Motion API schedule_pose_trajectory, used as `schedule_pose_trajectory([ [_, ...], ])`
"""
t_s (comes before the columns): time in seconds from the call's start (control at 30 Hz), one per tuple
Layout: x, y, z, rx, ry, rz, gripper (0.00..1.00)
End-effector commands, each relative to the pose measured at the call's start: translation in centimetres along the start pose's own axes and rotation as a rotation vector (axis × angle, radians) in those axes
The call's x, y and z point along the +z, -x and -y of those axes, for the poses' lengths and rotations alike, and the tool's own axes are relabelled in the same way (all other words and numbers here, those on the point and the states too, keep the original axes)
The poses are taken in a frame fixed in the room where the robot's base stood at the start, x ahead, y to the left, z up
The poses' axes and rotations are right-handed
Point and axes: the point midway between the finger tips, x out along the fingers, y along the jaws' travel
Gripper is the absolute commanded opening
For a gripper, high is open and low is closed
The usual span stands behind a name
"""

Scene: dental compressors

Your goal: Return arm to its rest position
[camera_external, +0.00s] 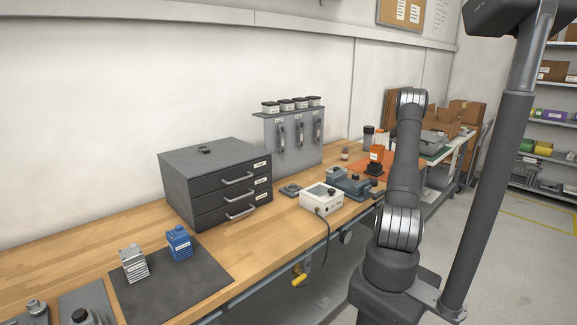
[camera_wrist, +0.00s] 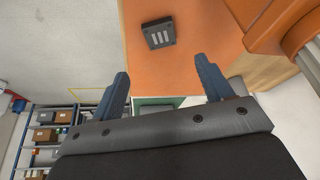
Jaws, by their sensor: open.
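My gripper (camera_wrist: 166,80) shows in the wrist view with its two blue fingers wide apart. Nothing is between the fingertips, and the fingers stand clear of the things around them. In the external view my arm rises from its base and bends at the top. My gripper cannot be made out there. In the wrist view an orange mat (camera_wrist: 190,50) lies beyond the fingers, with a small dark block with pale bars (camera_wrist: 158,33) on it. A large orange object (camera_wrist: 278,28) is at the upper right, partly cut off.
The wooden bench holds a grey drawer cabinet (camera_external: 215,180), a white control box (camera_external: 321,200), and a blue block (camera_external: 179,243) and silver block (camera_external: 133,263) on a dark mat (camera_external: 205,285). An orange bottle (camera_external: 376,153) stands near my arm. Shelves (camera_external: 550,110) stand at right.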

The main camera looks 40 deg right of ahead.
Motion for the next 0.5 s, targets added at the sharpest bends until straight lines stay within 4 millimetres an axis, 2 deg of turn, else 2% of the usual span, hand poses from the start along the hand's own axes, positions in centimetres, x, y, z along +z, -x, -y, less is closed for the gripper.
schedule_pose_trajectory([
  [0.17, 0.1, -1.9, 0.0, 0.000, 0.000, 0.003, 0.72],
  [0.5, 0.1, -8.1, 0.0, 0.000, 0.000, 0.001, 0.72],
])
